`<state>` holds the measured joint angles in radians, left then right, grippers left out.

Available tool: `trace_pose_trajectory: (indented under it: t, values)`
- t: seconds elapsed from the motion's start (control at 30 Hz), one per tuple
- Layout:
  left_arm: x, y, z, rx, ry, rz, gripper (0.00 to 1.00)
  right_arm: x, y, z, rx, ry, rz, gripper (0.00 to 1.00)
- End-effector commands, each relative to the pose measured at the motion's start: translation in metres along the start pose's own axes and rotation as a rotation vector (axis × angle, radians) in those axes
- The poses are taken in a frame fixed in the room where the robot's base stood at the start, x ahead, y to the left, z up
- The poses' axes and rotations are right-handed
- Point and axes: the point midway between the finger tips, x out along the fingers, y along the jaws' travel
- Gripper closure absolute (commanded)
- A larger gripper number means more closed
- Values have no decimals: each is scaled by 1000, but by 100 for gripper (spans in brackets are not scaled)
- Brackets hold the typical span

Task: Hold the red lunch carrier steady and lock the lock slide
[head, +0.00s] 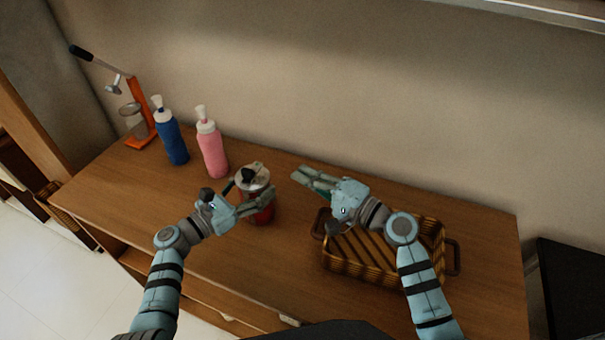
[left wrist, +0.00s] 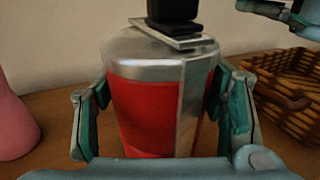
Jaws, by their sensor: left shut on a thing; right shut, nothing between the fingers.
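The red lunch carrier (head: 262,214) stands upright on the table, with a silver top and a black part above it. In the left wrist view the carrier (left wrist: 145,115) fills the middle, with a silver strip down its side. My left gripper (head: 262,201) is shut on its body, one finger on each side; the fingers show in the left wrist view (left wrist: 160,110). My right gripper (head: 298,178) is shut and empty, to the right of the carrier and apart from it. I cannot make out the lock slide for certain; a flat silver plate (left wrist: 170,38) lies under the black part.
A wicker basket (head: 385,285) with handles stands on the right, under my right arm. A pink bottle (head: 212,155), a blue bottle (head: 172,142) and an orange press-like stand (head: 141,110) are at the back left. The table (head: 130,195) is clear at the front left.

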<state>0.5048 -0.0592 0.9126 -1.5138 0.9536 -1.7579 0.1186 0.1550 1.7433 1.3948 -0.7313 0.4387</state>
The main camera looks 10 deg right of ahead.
Motion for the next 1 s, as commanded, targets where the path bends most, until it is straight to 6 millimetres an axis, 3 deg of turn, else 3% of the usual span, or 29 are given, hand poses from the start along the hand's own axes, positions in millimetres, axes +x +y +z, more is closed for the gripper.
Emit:
trace_pose_trajectory:
  t: [0.13,0.17,0.3,0.67,0.77,1.0]
  values:
    - [0,0,-1,0,2,0,87,0,0,0,0,0,0,100]
    - [0,0,-1,0,1,1,31,0,0,0,0,0,0,100]
    - [0,0,-1,0,1,1,12,0,0,0,0,0,0,100]
    - [-5,0,-1,0,1,1,12,1,0,0,0,0,0,100]
    - [-22,1,-1,2,2,3,12,1,0,0,0,0,0,100]
    - [-88,0,-2,2,5,1,12,0,0,0,0,0,0,100]
